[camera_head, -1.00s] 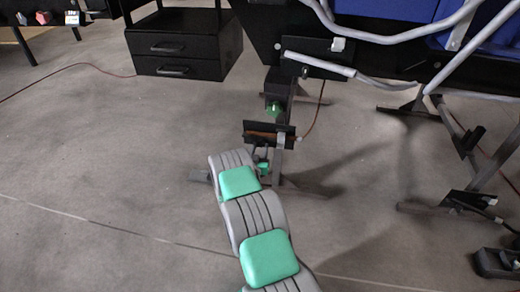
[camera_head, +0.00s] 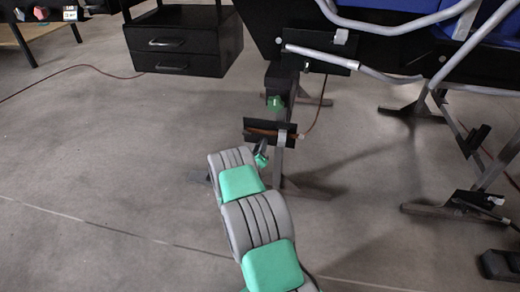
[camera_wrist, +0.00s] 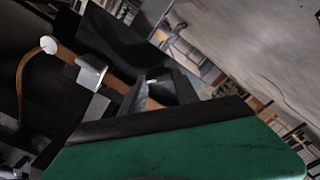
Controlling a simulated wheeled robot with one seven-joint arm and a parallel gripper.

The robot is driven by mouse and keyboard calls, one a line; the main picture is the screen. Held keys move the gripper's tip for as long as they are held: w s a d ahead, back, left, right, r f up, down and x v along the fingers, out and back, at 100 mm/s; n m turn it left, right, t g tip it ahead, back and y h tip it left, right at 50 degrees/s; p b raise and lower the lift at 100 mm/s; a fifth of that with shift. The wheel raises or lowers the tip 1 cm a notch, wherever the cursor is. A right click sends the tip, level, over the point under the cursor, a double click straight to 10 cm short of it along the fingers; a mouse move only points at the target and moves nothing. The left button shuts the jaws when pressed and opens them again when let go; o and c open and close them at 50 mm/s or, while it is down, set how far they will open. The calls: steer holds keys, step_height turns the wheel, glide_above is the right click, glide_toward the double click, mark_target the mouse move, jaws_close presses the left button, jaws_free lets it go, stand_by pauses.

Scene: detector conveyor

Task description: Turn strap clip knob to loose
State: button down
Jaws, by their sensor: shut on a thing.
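A black plate (camera_head: 256,125) with a brown strap (camera_head: 262,133) across it is fixed to a dark post. A pale metal clip (camera_head: 282,138) sits over the strap. In the wrist view the strap (camera_wrist: 32,66) bends past a white round end, and the clip (camera_wrist: 90,72) shows as a silver bracket. My gripper (camera_head: 263,149) is at the lower front of the plate, left of the post. In the wrist view my gripper (camera_wrist: 155,86) is shut on a small part beside the strap, apparently the strap clip knob; the fingers mostly hide it.
A green knob (camera_head: 275,102) is on the post above the plate. A grey tube (camera_head: 365,75) and a black frame stand above. A black drawer unit (camera_head: 185,45) is at upper left. Metal feet (camera_head: 300,190) stand on the floor.

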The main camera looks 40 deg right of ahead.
steer(key=shift+w+f+n+b, duration=0.1)
steer(key=shift+n+b, duration=0.4)
steer(key=shift+n, duration=3.8)
steer(key=c, duration=0.9)
jaws_free()
steer(key=p+v, duration=0.2)
steer(key=v, duration=0.6)
